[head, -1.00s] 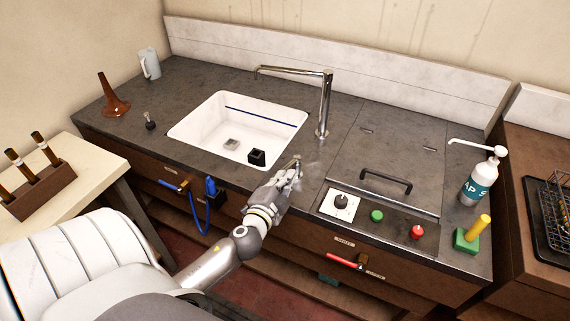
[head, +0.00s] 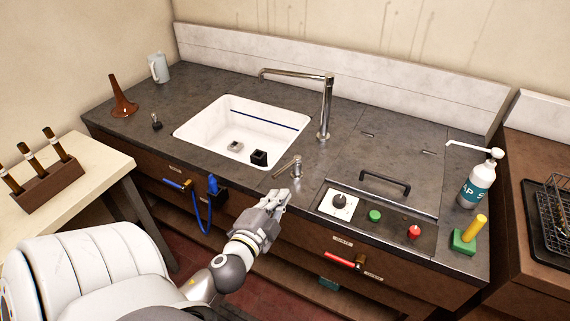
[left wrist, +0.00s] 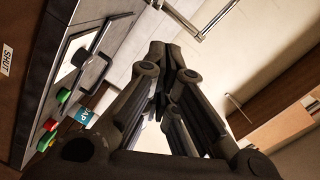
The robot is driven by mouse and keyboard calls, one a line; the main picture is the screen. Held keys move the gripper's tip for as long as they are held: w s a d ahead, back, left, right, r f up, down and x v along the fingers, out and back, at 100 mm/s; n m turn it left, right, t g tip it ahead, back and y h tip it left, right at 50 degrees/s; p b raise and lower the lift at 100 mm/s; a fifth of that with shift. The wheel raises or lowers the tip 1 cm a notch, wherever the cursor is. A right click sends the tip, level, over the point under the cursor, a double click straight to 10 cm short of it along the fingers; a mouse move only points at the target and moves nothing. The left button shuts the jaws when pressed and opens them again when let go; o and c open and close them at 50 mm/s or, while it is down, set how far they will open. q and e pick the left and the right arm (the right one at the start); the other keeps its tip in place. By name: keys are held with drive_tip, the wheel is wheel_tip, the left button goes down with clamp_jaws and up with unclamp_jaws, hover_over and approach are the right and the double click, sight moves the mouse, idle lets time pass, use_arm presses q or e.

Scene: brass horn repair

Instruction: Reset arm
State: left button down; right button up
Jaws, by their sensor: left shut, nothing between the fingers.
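My left gripper (head: 275,202) is shut and empty in the head view, in front of the counter's front edge between the sink and the button panel. Its closed fingers (left wrist: 172,85) fill the middle of the left wrist view. A small metal lever (head: 288,167) stands on the counter just beyond the fingertips, apart from them as far as I can tell. My right gripper is in neither view.
The white sink (head: 183,131) with a tall faucet (head: 326,105) lies behind the gripper. The panel (head: 393,235) has a knob, a green button and a red button. A soap bottle (head: 478,182) and green-based brush (head: 464,241) stand right. A blue hose (head: 199,215) hangs left.

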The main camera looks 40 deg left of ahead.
use_arm(q)
drive_tip(key=s+d+f+n+g+h, duration=0.1)
drive_tip(key=s+f+g, duration=0.15)
drive_tip(key=f, duration=0.95)
drive_tip(key=s+d+f+n+g+h+b, duration=0.15)
drive_tip(key=s+f, duration=0.25)
drive_tip(key=f, duration=0.8)
drive_tip(key=s+d+f+n+g, duration=0.1)
drive_tip(key=s+d+f+g, duration=0.15)
drive_tip(key=f, duration=0.85)
drive_tip(key=s+d+f+n+g+h, duration=0.1)
drive_tip(key=s+d+f+g, duration=0.2)
drive_tip(key=s+f, duration=0.7)
drive_tip(key=s+d+f+n+g+h, duration=0.1)
drive_tip(key=s+d+f+g, duration=0.3)
drive_tip(key=s+f, duration=0.7)
drive_tip(key=s+n+g, duration=0.1)
drive_tip(key=s, duration=0.3)
drive_tip(key=shift+s, duration=0.2)
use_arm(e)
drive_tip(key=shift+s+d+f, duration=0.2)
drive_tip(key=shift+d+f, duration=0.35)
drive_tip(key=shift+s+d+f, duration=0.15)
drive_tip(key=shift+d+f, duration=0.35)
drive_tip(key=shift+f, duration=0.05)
use_arm(q)
drive_tip(key=shift+d+n+g+h, duration=0.1)
drive_tip(key=shift+n+g+h, duration=0.15)
